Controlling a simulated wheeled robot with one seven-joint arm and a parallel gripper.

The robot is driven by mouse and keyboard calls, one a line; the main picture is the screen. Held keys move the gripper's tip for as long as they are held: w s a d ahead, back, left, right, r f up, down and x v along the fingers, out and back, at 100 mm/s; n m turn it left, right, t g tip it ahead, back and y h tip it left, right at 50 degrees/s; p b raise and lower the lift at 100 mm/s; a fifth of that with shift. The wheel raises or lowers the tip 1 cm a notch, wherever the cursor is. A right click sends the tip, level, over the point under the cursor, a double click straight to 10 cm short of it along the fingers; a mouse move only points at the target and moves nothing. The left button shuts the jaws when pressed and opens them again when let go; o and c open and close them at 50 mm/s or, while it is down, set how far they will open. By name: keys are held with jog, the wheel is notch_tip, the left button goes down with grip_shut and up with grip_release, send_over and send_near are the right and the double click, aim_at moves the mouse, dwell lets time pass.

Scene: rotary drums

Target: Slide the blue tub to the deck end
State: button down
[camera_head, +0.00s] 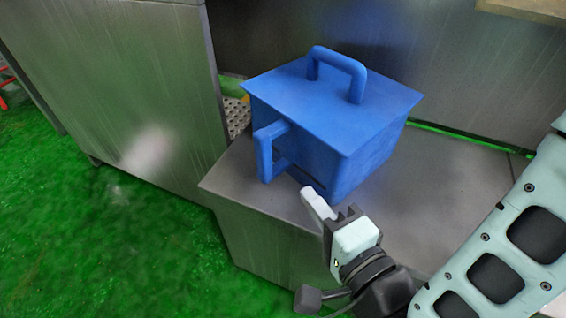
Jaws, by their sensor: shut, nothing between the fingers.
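The blue tub (305,125) is a box with a flat lid, a loop handle on top and another loop handle on its left front side. It sits upright on the grey metal deck (425,200), near the deck's left front part. My gripper (316,203) is shut and empty. It is just in front of the tub, below the tub's near face and close to the side handle. I cannot tell whether the fingertips touch the tub. The tub's far sides are hidden.
A tall metal cabinet (120,70) stands to the left of the deck. A metal wall (470,70) rises behind the tub. A perforated metal surface (237,115) shows between cabinet and tub. The deck is bare to the right of the tub. The floor (110,220) is green.

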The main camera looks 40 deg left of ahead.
jog(key=shift+m+t+y, duration=0.3)
jog(key=shift+m, duration=0.2)
jog(key=b+x, duration=0.2)
jog(key=x, duration=0.7)
jog(key=shift+a+b, duration=0.35)
jog(key=shift+a, duration=0.05)
jog(key=shift+s+a, duration=0.15)
jog(key=shift+s, duration=1.2)
jog(key=shift+s+a, duration=0.15)
jog(key=shift+s, duration=1.2)
